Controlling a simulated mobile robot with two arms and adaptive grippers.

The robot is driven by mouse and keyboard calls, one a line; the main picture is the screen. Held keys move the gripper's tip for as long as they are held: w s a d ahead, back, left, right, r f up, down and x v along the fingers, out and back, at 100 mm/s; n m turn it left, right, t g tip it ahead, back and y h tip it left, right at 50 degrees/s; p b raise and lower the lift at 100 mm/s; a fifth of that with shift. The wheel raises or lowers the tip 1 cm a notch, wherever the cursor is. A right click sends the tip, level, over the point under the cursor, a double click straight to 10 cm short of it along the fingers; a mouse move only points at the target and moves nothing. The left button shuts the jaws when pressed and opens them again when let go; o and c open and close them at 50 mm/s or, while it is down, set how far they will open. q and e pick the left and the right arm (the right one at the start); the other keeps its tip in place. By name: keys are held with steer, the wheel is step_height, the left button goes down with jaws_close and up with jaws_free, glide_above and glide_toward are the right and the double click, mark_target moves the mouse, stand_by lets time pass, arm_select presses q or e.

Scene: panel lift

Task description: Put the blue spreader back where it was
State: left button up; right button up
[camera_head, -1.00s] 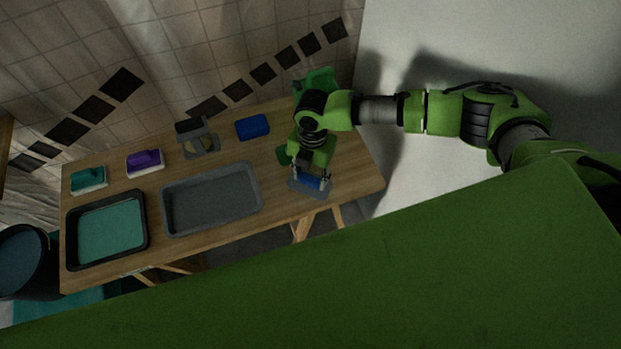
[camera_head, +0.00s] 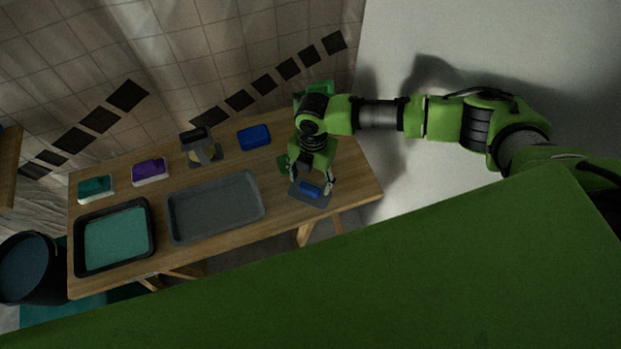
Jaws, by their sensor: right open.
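The blue spreader (camera_head: 310,190) lies on a grey mat (camera_head: 319,202) at the right front of the wooden table. My right gripper (camera_head: 314,182) is open, with its fingers apart around or just above the spreader. I cannot tell whether a finger touches it. The gripper body hides part of the mat's back side. My left gripper is not in view.
A grey tray (camera_head: 215,207) and a black tray with teal content (camera_head: 117,238) stand to the left. Behind are a blue block (camera_head: 254,137), a grey stand (camera_head: 200,147), a purple block (camera_head: 150,171) and a teal block (camera_head: 96,188). A dark bucket (camera_head: 27,268) stands beyond the table's left edge.

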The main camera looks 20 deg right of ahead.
step_height(320, 180, up, 9)
steer(key=p, duration=0.7)
steer(key=shift+w+d, duration=0.15)
steer(key=shift+d, duration=0.05)
steer(key=shift+f, duration=0.15)
